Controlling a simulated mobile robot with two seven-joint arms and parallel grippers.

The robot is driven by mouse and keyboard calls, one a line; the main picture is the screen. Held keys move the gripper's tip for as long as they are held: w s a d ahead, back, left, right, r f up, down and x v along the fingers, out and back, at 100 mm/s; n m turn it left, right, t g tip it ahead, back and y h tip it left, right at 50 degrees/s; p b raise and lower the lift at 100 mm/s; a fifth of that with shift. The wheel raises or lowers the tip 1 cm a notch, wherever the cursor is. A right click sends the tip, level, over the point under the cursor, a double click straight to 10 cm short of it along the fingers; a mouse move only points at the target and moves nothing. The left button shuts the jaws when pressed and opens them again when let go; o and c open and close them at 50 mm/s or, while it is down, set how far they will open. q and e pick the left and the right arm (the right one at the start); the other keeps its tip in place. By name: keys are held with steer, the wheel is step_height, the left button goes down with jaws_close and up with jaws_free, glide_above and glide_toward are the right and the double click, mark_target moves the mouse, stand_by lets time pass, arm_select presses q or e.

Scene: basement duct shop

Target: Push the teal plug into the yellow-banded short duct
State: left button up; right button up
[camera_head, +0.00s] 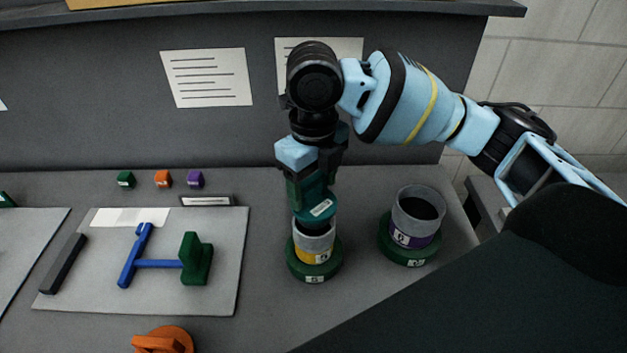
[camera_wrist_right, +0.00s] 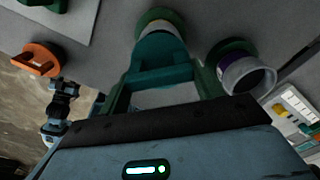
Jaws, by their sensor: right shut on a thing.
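The teal plug (camera_head: 318,208) has a small white label and is held upright in my right gripper (camera_head: 312,182). In the right wrist view the plug (camera_wrist_right: 163,50) sits between the fingers of the right gripper (camera_wrist_right: 163,76). The yellow-banded short duct (camera_head: 315,244) is a grey open tube standing in a green ring base. The plug is right over its mouth, at the far rim; I cannot tell how much of it is inside. A black-and-light-blue gripper in the right wrist view, seemingly my left gripper (camera_wrist_right: 62,95), is too small to read.
A purple-banded duct (camera_head: 415,213) stands open in a green base to the right. A grey mat (camera_head: 215,300) on the left holds a blue tool, a green block and a dark bar. An orange round piece (camera_head: 164,342) is at the front. Small coloured blocks line the back.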

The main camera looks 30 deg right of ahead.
mark_target(313, 201)
steer(key=shift+f+b, duration=0.35)
steer(key=shift+f, duration=1.7)
steer(key=o, duration=1.5)
step_height(313, 201, up, 8)
steer(key=shift+f, duration=0.1)
